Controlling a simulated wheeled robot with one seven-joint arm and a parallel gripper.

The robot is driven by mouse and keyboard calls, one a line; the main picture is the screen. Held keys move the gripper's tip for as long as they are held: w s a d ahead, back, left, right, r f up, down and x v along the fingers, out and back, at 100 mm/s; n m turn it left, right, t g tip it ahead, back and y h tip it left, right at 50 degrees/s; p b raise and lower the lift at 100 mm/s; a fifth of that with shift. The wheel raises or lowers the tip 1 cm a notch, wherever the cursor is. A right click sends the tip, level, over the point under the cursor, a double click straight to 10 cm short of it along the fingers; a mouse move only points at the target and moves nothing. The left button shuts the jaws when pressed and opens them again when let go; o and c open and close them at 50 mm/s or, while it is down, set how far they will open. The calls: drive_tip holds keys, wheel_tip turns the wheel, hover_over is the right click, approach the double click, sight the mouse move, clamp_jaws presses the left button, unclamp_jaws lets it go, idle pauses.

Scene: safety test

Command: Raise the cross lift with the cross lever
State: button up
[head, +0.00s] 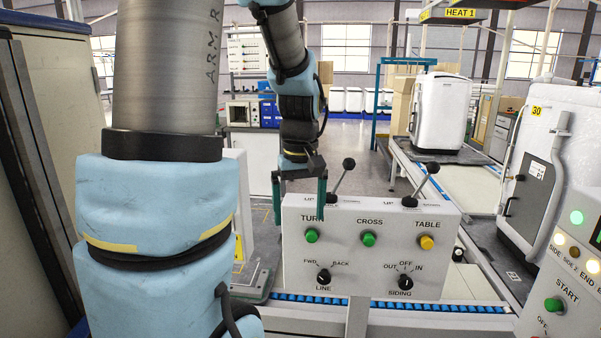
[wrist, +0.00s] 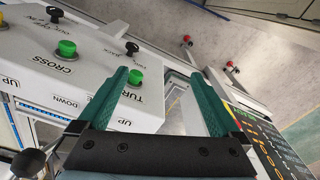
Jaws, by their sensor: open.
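The white control box (head: 370,255) carries buttons marked TURN, CROSS and TABLE. Two black-knobbed levers stand on its top: a left lever (head: 341,178) between TURN and CROSS, and a right lever (head: 424,182) between CROSS and TABLE. I cannot tell which is the cross lever. My gripper (head: 298,208) is open and empty, pointing down at the box's left end, left of the left lever. In the wrist view its green fingers (wrist: 161,78) are apart beside the TURN button. A black lever knob (wrist: 28,162) shows at lower left there, outside the fingers.
The green CROSS button (head: 369,239) and two dark rotary knobs, LINE (head: 324,277) and SIDING (head: 404,282), are on the box front. A START panel (head: 560,300) stands at right. A white machine with a door (head: 545,180) is behind it.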

drive_tip(key=s+a+f+m+t, duration=0.1)
drive_tip(key=s+a+f+m, duration=0.3)
drive_tip(key=s+a+f, duration=0.2)
drive_tip(key=shift+s+a+b, duration=0.2)
drive_tip(key=shift+s+b, duration=0.1)
drive_tip(key=shift+b, duration=0.15)
